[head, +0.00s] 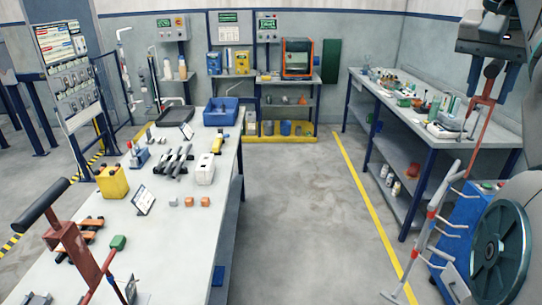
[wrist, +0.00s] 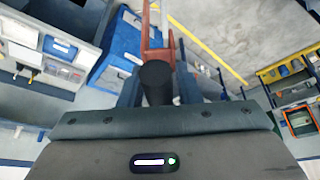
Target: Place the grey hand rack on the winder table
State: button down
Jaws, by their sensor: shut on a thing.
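My gripper (head: 491,78) is at the upper right of the head view, shut on the dark handle of a hand rack (head: 481,112). The rack hangs below it with a reddish frame. A pale grey rod with orange bands and prongs (head: 432,215) shows lower down and seems to belong to it. In the wrist view the dark handle (wrist: 157,82) sits between the fingers, with the reddish frame (wrist: 151,30) beyond. I cannot tell which table is the winder table: a long pale table (head: 165,235) stands left and a bench (head: 440,105) right.
Another reddish rack with a dark handle (head: 75,245) stands at the left table's near end. That table holds a white canister (head: 205,170), a blue bin (head: 221,112) and small blocks. A blue cabinet (head: 462,225) stands near right. The middle floor is clear.

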aim_at(172, 255)
jog(key=i, duration=1.4)
jog(key=u, duration=2.9)
